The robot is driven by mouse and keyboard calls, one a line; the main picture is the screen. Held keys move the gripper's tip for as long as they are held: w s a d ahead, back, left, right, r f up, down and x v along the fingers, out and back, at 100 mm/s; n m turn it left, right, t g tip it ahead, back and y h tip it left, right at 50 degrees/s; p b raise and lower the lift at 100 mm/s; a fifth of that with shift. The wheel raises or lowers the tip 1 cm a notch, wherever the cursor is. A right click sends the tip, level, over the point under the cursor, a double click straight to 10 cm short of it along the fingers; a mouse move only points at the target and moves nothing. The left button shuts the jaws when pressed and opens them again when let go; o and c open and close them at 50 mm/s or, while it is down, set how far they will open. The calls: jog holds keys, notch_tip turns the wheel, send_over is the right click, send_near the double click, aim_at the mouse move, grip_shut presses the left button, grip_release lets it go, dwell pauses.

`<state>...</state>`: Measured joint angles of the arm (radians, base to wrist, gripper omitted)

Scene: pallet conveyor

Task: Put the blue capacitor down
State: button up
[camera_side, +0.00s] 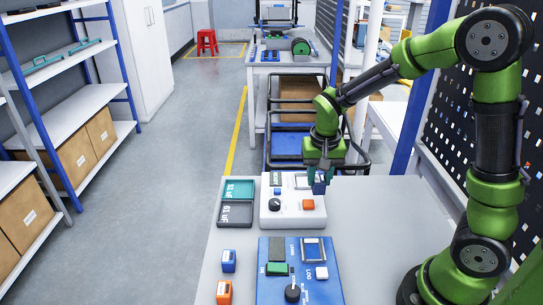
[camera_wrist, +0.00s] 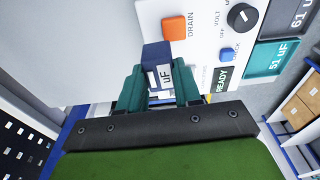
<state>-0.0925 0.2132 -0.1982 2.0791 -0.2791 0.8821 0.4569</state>
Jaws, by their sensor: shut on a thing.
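The blue capacitor (camera_side: 319,187), a small block, is held between the teal fingers of my gripper (camera_side: 319,176) at the far right part of the white tester. In the wrist view my gripper (camera_wrist: 160,92) is shut on the capacitor (camera_wrist: 157,55), whose white label reads "uF"; its number is not legible. The white tester (camera_side: 290,217) has an orange DRAIN button (camera_wrist: 175,27), a black knob (camera_wrist: 242,16) and a READY display (camera_wrist: 222,80). I cannot tell whether the capacitor touches the tester. A teal 51 uF tray (camera_side: 238,181) and a dark 61 uF tray (camera_side: 236,225) stand left of the tester.
Another blue block (camera_side: 228,255) and an orange block (camera_side: 224,287) stand at the table's left edge. A blue panel (camera_side: 270,293) with a knob and buttons lies in front of the tester. The table (camera_side: 385,215) is clear to the right.

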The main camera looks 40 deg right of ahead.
jog(key=w+a, duration=0.1)
jog(key=w, duration=0.4)
jog(key=w+a, duration=0.2)
jog(key=w, duration=0.3)
jog(key=w+a, duration=0.2)
jog(key=w, duration=0.3)
jog(key=shift+w+f, duration=0.2)
jog(key=w+a+r, duration=0.3)
jog(key=w, duration=0.2)
jog(key=f, duration=1)
jog(key=shift+s, duration=0.35)
jog(key=o, duration=1.1)
jog(key=shift+f, duration=0.1)
